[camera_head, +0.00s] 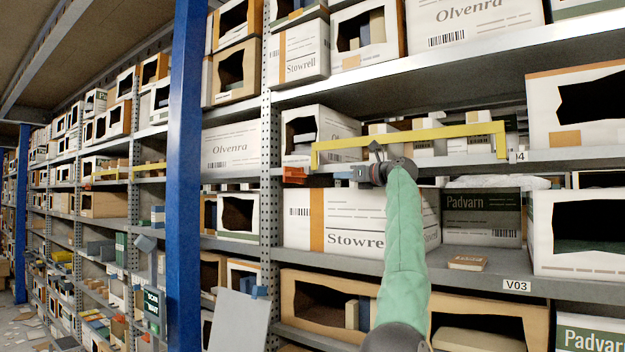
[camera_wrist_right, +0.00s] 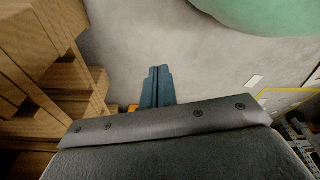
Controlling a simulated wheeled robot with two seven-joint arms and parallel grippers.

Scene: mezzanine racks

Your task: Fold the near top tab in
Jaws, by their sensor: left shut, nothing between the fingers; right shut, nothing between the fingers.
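Behind the arm, a white Stowrell carton (camera_head: 356,224) with an orange stripe stands on the shelf below, partly hidden by my wrist and sleeve. I cannot make out which flap is the near top tab. In the right wrist view, my right gripper (camera_wrist_right: 157,88) has blue fingers, shut together and empty above grey floor.
A dark Padvarn box (camera_head: 482,217) and a small brown item (camera_head: 467,263) are to the right. A blue upright (camera_head: 184,180) stands at left.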

